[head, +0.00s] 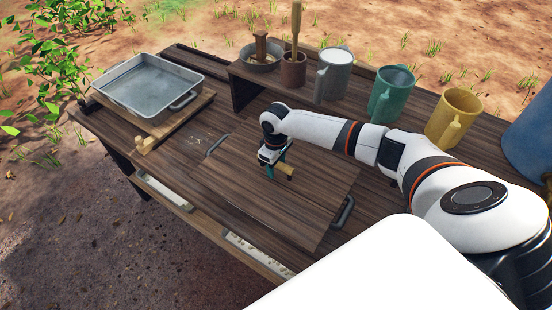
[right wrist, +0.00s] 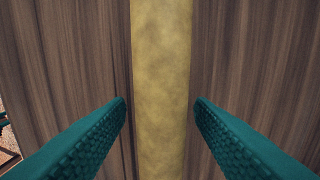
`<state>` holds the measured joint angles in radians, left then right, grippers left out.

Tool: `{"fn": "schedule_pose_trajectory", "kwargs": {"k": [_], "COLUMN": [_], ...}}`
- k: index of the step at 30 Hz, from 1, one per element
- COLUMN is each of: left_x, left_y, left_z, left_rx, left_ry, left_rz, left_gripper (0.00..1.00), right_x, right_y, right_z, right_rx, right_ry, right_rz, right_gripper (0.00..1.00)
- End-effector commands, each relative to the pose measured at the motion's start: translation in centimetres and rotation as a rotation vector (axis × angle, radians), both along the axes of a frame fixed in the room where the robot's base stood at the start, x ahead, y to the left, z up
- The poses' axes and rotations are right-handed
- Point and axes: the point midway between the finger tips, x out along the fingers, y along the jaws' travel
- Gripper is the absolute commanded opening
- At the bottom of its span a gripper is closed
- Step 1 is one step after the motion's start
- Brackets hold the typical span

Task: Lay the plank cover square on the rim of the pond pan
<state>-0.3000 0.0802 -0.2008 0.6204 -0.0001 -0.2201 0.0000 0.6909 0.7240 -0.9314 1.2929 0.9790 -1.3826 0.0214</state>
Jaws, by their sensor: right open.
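The plank cover (head: 240,188), a dark brown wooden panel, lies on the table in the middle of the head view. A pale yellow wooden bar handle (head: 286,172) stands on it. My right gripper (head: 274,173) is over the cover at this handle, with its arm coming in from the right. In the right wrist view its teal fingers (right wrist: 160,100) are open, one on each side of the yellow bar, with a gap on both sides. The grey pond pan (head: 118,91), with a pale grey-blue inside, stands at the back left on a wooden board. My left gripper is out of view.
A raised shelf behind the cover holds a bowl (head: 260,59), a brown pot (head: 293,72) and grey (head: 334,75), green (head: 390,95) and yellow (head: 452,118) mugs. Dark metal loops (head: 343,212) show at the cover's edges. A wooden knob (head: 145,145) stands before the pan.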

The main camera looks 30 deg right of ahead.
Motion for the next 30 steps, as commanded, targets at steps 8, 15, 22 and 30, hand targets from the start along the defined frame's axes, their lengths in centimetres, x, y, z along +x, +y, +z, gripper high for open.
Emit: {"fn": "schedule_pose_trajectory", "kwargs": {"k": [8,15,22,30], "left_x": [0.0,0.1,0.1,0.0], "left_y": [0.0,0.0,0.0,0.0], "left_z": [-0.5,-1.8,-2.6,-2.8], "left_rx": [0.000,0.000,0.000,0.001], "left_ry": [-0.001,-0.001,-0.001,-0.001], "left_rz": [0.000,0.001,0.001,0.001], "left_gripper": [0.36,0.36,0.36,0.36], "right_x": [0.1,0.1,0.1,0.0], "right_y": [0.0,0.0,0.0,0.0], "right_z": [1.5,6.4,10.5,12.0], "right_rx": [0.001,0.001,0.000,0.000], "right_ry": [-0.003,-0.005,-0.003,0.001], "right_rz": [0.000,0.001,0.000,0.000], "right_gripper": [0.48,0.48,0.48,0.48]}}
